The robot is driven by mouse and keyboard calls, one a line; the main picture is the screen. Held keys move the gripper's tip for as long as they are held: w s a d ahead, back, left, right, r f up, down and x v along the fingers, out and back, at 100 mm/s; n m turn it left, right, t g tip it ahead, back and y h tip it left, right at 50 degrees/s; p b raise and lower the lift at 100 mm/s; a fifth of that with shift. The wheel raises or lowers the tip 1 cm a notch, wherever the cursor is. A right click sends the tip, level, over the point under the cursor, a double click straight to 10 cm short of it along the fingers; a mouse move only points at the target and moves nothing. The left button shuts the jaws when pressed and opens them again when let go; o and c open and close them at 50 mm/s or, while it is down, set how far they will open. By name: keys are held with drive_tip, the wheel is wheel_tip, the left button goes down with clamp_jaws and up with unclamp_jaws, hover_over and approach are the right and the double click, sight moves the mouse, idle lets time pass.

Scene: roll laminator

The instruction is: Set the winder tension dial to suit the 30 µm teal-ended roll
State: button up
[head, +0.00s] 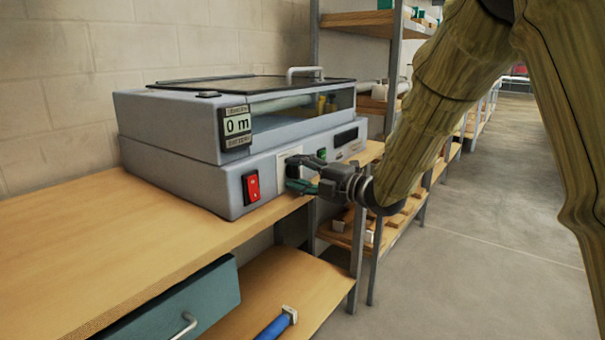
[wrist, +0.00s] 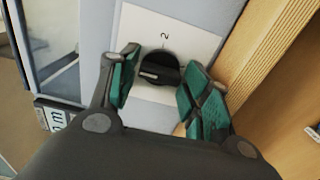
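In the wrist view the black round dial (wrist: 160,68) sits on a white plate (wrist: 190,38) on the machine's front. The numeral 2 shows beside it; other marks are hidden. A pale line runs across its raised grip, but I cannot tell what it points to. My gripper (wrist: 160,80) is open, with one green-padded finger on each side of the dial and gaps showing. In the head view my gripper (head: 308,178) covers the dial. I cannot identify a teal-ended roll.
A red switch (head: 251,187) and a green button (head: 322,154) are on the machine's front. Shelving (head: 360,20) stands behind. The floor at right is clear.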

drive_tip(key=shift+o, duration=0.4)
drive_tip(key=shift+d, duration=0.15)
drive_tip(key=v, duration=1.2)
drive_tip(key=shift+w, duration=0.1)
